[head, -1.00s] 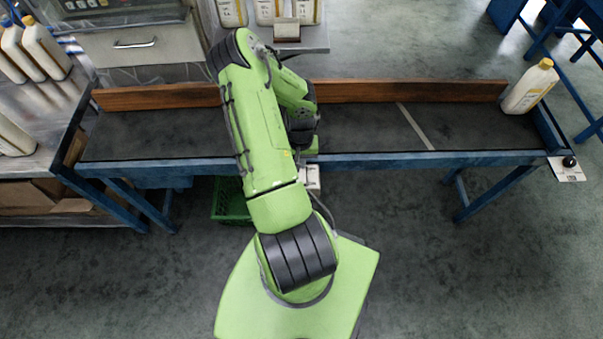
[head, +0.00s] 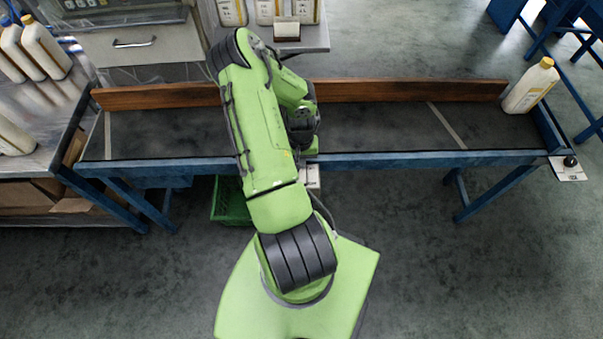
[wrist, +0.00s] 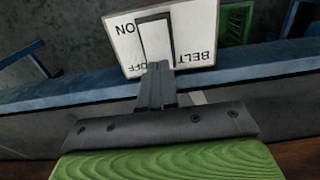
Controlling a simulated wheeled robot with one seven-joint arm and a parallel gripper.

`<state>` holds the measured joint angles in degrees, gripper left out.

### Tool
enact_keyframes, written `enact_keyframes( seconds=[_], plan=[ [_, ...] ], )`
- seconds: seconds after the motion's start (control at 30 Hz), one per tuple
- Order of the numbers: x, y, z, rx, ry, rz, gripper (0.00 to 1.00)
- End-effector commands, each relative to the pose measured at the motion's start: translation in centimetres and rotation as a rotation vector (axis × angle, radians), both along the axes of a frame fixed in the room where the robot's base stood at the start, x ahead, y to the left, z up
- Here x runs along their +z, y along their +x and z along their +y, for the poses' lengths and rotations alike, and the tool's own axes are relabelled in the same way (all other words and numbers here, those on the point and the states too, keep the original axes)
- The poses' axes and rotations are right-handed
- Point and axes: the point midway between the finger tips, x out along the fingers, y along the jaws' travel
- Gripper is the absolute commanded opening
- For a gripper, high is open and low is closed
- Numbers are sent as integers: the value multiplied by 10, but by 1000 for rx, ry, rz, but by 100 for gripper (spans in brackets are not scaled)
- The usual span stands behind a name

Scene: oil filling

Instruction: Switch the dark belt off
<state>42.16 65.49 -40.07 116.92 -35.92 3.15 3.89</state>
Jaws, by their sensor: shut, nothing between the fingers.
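The dark belt (head: 380,130) runs across the blue-framed table in the head view, with a pale seam (head: 447,125) right of my arm. Its switch plate (wrist: 198,22) is white, reads BELT, ON and OFF upside down in the wrist view, and carries a grey rocker (wrist: 155,38). In the head view a bit of the plate (head: 313,178) shows beside my arm. My gripper (wrist: 159,68) is shut and empty, its tips at the OFF end of the rocker. I cannot tell whether they touch or which way the rocker is tipped.
A white bottle with a yellow cap (head: 530,86) stands at the belt's right end. A small plate with a black knob (head: 569,163) sits at the right corner. A green crate (head: 230,202) is under the table. A wooden rail (head: 410,90) borders the belt's far side.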

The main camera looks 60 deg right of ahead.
Motion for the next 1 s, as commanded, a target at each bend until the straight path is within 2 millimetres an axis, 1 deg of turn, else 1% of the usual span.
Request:
enact_keyframes(
  seconds=[1.0],
  plan=[
    [-16, 0, 0, 0, 1, 0, 0]
  ],
)
